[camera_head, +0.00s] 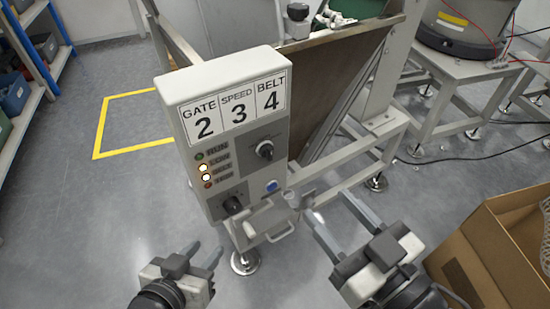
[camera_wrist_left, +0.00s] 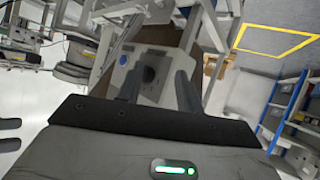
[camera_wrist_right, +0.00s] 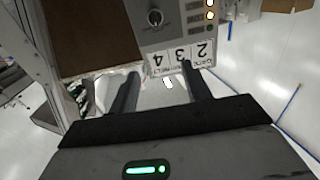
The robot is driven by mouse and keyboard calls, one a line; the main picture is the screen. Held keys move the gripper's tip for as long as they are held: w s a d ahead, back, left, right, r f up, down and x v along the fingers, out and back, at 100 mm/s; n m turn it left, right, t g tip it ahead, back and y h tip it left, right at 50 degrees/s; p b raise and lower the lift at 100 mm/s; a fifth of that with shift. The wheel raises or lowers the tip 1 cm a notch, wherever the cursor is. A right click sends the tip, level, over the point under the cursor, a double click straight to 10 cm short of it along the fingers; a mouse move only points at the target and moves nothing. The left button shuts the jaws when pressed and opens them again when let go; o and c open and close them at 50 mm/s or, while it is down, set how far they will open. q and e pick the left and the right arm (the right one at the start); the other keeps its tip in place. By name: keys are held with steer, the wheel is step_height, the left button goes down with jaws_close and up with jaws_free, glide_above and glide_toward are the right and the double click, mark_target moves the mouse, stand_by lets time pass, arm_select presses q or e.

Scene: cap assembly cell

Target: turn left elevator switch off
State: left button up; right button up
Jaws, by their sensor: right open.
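A grey control box (camera_head: 228,165) stands in the middle of the head view, labelled GATE 2, SPEED 3, BELT 4. It carries an upper black knob (camera_head: 264,150), a lower black rotary switch (camera_head: 232,205), a blue button (camera_head: 271,185) and indicator lamps, two lit (camera_head: 205,172). I cannot read which control is the left elevator switch. My left gripper (camera_head: 203,253) is open and empty, below and left of the lower switch; the left wrist view shows a dark knob (camera_wrist_left: 149,74) between its fingers, apart from them. My right gripper (camera_head: 331,207) is open and empty, right of the box.
An open cardboard box (camera_head: 475,250) is at the lower right. Blue shelving (camera_head: 55,60) stands far left. The floor left of the box is clear.

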mark_target(271, 154)
steer(key=f+x, duration=0.1)
steer(key=x, duration=0.4)
steer(key=f+b+x, duration=0.1)
steer(key=x, duration=0.4)
steer(key=f+b+x, duration=0.1)
steer(key=x, duration=0.5)
steer(key=shift+w+f, duration=0.1)
steer(key=shift+f, duration=0.2)
steer(key=c, duration=1)
